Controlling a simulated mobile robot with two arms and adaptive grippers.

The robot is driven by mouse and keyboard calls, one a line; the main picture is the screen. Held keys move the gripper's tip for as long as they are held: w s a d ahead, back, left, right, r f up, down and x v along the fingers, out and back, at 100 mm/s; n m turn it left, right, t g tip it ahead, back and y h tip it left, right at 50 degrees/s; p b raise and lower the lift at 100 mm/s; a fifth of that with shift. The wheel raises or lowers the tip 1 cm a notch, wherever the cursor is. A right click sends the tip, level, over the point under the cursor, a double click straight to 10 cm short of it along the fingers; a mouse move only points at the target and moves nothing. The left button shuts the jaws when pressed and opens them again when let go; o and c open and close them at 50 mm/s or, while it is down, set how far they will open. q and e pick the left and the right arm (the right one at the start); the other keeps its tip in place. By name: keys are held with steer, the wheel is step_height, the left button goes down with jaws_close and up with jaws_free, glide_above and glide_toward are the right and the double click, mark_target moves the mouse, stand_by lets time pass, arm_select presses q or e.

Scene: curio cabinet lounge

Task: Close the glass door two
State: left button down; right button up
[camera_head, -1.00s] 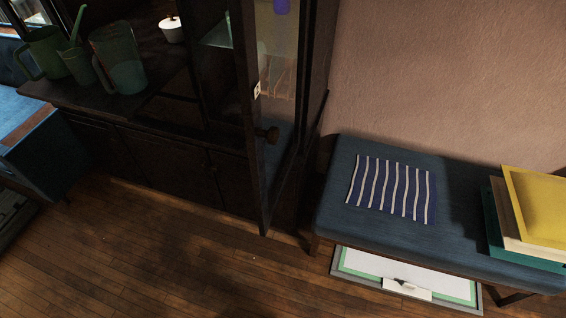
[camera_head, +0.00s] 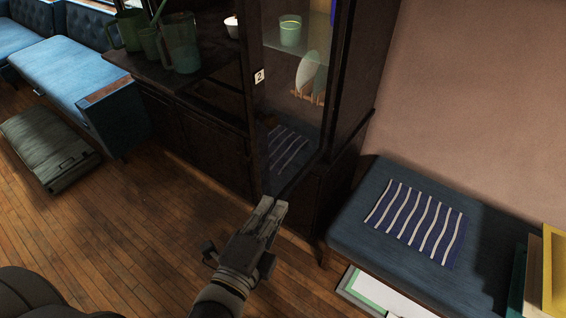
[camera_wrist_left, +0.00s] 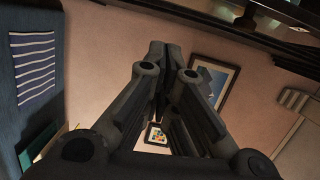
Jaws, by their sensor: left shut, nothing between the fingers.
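Glass door two (camera_head: 253,130), with a dark frame and a small white label reading "2" (camera_head: 259,76), stands open on the tall dark cabinet (camera_head: 345,100). Its glass shows a shelf, a green cup and a striped patch that looks like a reflection. The lower part of the door is partly covered by my left gripper (camera_head: 277,204). The gripper is shut and empty, pointing up at the door's bottom edge; I cannot tell whether it touches. In the left wrist view its closed fingers (camera_wrist_left: 162,52) point at a wall. My right gripper is not in view.
A blue bench (camera_head: 360,220) with a striped cloth (camera_head: 415,222) stands right of the cabinet. Green pitchers (camera_head: 181,42) stand on the low counter at left. A blue sofa (camera_head: 85,75) and a dark green floor case (camera_head: 50,145) are further left.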

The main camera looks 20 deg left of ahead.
arm_select(q)
steer(key=w+a+r+p, duration=0.3)
steer(key=w+p, duration=0.2)
steer(key=w, duration=0.5)
steer(key=shift+w+a+t+p, duration=0.2)
steer(key=shift+w+t+p, duration=0.1)
steer(key=shift+w+t, duration=0.1)
